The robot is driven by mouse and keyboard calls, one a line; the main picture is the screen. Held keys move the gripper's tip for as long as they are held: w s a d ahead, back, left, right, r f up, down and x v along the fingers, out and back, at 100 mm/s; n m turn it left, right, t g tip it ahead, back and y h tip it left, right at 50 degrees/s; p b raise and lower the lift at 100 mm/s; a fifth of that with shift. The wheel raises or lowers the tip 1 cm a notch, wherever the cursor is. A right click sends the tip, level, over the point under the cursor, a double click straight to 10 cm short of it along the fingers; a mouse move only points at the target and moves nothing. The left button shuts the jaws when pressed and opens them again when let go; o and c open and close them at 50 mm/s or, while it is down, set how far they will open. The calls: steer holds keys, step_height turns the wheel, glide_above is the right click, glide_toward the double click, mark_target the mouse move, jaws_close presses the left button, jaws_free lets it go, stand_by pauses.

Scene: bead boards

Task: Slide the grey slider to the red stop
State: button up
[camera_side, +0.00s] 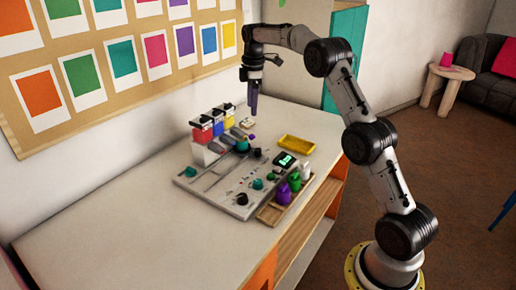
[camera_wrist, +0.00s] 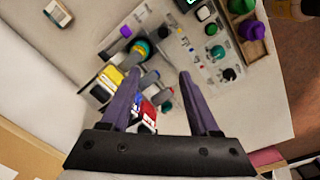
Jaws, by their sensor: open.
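The grey board (camera_side: 215,199) lies on the table with slots, knobs and sliders; part of it shows in the wrist view (camera_wrist: 212,62). Grey rounded parts (camera_side: 229,136) stand at its back left, by a teal knob (camera_side: 243,146); I cannot tell which is the grey slider. The red stop is too small to make out surely. My gripper (camera_side: 253,112) hangs above the back of the board, pointing down, apart from it. In the wrist view its two purple fingers (camera_wrist: 160,82) are spread with nothing held, and partly cover the board's parts.
Red, blue and yellow containers (camera_side: 217,122) stand behind the board. A yellow tray (camera_side: 297,144) lies at the back right. A wooden tray (camera_side: 274,212) with purple, green and white bottles sits along the right side. The table's front left is clear.

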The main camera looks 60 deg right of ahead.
glide_above(258, 150)
step_height(258, 150, down, 5)
steer(key=shift+g, duration=0.4)
step_height(258, 150, down, 13)
steer(key=shift+d+f, duration=0.1)
steer(key=shift+f, duration=0.05)
steer(key=shift+c, duration=0.4)
jaws_close()
stand_by(0.9)
